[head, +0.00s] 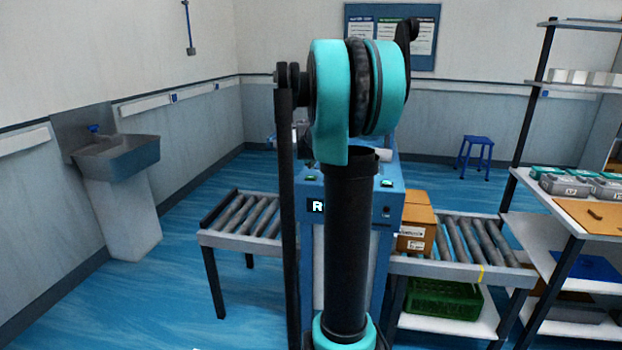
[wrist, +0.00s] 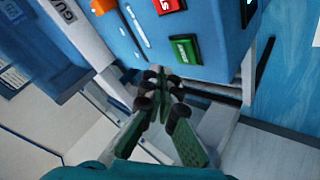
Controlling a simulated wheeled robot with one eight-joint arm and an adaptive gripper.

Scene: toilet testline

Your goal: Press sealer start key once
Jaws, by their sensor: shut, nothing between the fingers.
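The sealer (head: 390,205) is a blue machine behind my arm in the head view, which hides its middle. A green key (head: 387,183) shows on its upper right front. The wrist view shows the blue panel close up, with a green key (wrist: 185,48) bearing pale lettering too small to read, and a red key (wrist: 168,5) beyond it. My gripper (wrist: 162,80) is shut and empty, its tips just below the green key in the picture; I cannot tell whether they touch the panel. My gripper is hidden in the head view.
Roller conveyors flank the sealer on the left (head: 245,215) and right (head: 465,245). A cardboard box (head: 417,222) stands on the right one, above a green crate (head: 440,298). A shelf rack (head: 560,215) stands at far right, a sink (head: 115,155) at left. The left floor is clear.

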